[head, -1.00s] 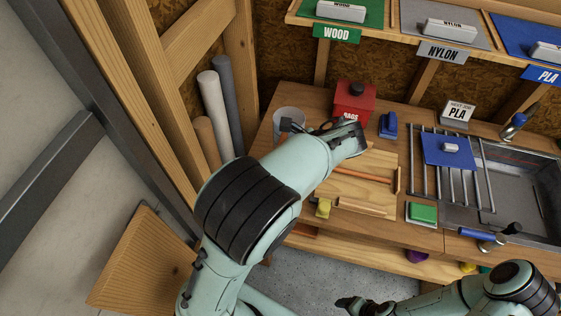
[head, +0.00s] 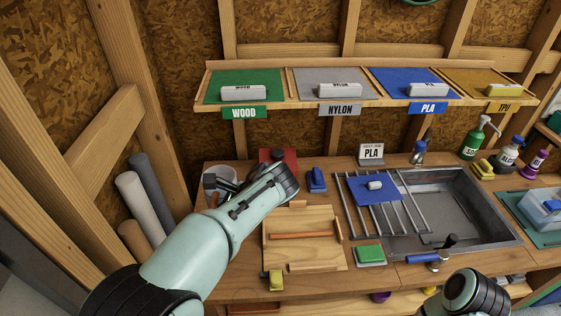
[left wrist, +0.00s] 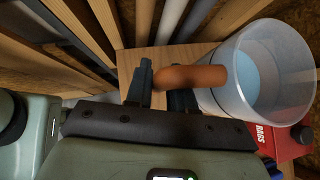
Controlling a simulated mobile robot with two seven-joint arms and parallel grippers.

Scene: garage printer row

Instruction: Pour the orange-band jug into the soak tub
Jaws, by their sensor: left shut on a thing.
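My left gripper (head: 222,185) is at the left end of the bench. In the left wrist view its fingers (left wrist: 163,86) are shut on the orange handle of a translucent jug (left wrist: 257,95). Pale blue shows inside the jug, which stands open-topped. In the head view the jug (head: 211,197) is partly hidden behind my gripper. I see no orange band, only the orange handle. A clear tub with blue in it (head: 543,208) is at the right edge, cut off by the frame; I cannot tell if it is the soak tub. My right gripper is out of view.
A red box (head: 288,157) stands just behind my left wrist. A wooden board (head: 300,250) lies in front. A metal sink (head: 480,215) with a rack (head: 352,210) and blue plate lies between the jug and the clear tub. Bottles (head: 472,143) stand behind.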

